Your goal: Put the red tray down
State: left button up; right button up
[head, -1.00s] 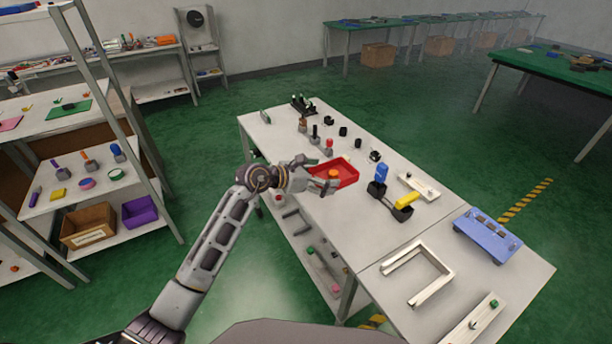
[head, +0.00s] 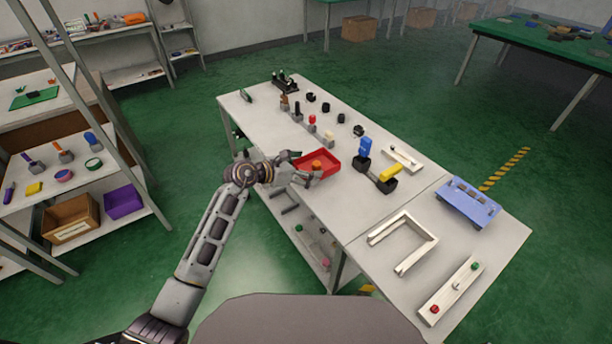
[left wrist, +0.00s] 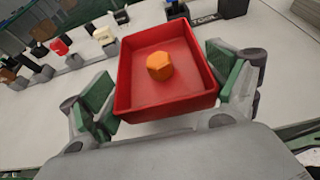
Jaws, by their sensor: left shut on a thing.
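The red tray (head: 330,160) is at the near-left edge of the white table (head: 300,215) in the head view. My left gripper (head: 305,168) is shut on the tray. In the left wrist view its green-padded fingers (left wrist: 165,98) press on the tray's two sides. The tray looks level. I cannot tell whether its underside touches the table. My right gripper is not in view.
Beyond the tray stand several lever fixtures, including a blue lever (head: 365,147) and a yellow lever (head: 390,172). A white frame (head: 403,243) and a blue fixture (head: 468,203) sit to the right. The table surface between the tray and the white frame is clear.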

pick_arm(q)
notch_tip(320, 180, down, 3)
jog(key=shift+r, duration=0.2)
jog(key=shift+f, duration=0.45)
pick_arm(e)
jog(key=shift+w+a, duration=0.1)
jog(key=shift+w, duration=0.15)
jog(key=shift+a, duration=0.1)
pick_arm(q)
jog(key=shift+f, duration=0.1)
jog(key=o, duration=0.6)
jog(key=shift+f, duration=0.1)
jog(key=shift+o, duration=1.1)
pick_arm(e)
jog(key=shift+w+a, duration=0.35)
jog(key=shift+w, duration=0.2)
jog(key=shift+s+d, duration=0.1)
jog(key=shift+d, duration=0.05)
